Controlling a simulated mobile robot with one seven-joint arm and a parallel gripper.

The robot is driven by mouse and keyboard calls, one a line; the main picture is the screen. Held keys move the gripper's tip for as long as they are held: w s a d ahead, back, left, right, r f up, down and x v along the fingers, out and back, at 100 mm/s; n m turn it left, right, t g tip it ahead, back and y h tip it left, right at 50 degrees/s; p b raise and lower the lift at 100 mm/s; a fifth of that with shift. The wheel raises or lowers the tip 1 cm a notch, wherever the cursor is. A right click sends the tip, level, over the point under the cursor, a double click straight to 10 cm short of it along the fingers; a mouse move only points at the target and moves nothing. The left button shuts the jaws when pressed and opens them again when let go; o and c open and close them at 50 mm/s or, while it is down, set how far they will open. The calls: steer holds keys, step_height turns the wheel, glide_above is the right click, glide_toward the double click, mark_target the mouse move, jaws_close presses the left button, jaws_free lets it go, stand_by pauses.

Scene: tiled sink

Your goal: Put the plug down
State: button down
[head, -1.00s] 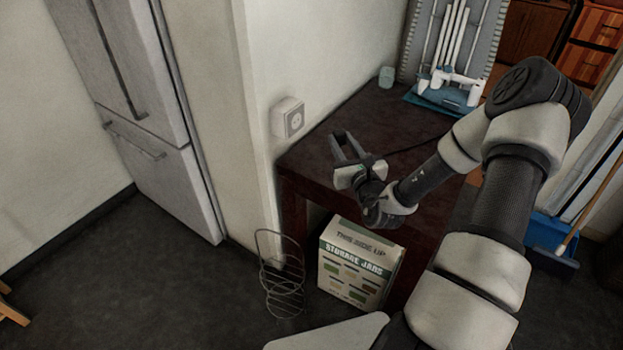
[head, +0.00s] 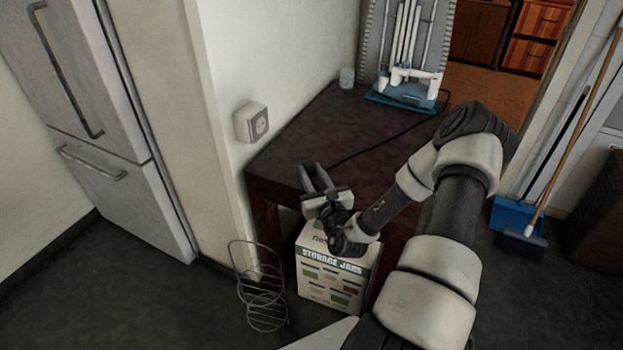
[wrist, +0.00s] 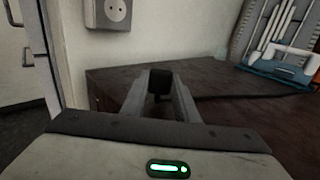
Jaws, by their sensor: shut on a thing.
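The plug (wrist: 160,82) is a small dark block between the fingertips of my gripper (wrist: 160,92) in the wrist view. My gripper is shut on it. In the head view my gripper (head: 314,172) is at the front edge of the dark table (head: 300,135), and the plug is hard to make out there. A thin black cord (head: 365,150) runs across the tabletop from the rack's blue base toward my gripper. Whether the plug touches the table cannot be told.
A wall socket (head: 251,122) is left of the table, with nothing in it. A blue-based rack (head: 405,95) and a small cup (head: 347,78) stand at the back. A storage jars box (head: 335,275) and a wire rack (head: 260,290) are below. The middle tabletop is mostly clear.

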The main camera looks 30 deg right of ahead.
steer(key=shift+f, duration=0.35)
steer(key=shift+f, duration=0.55)
steer(key=c, duration=1.4)
jaws_free()
steer(key=shift+f, duration=0.1)
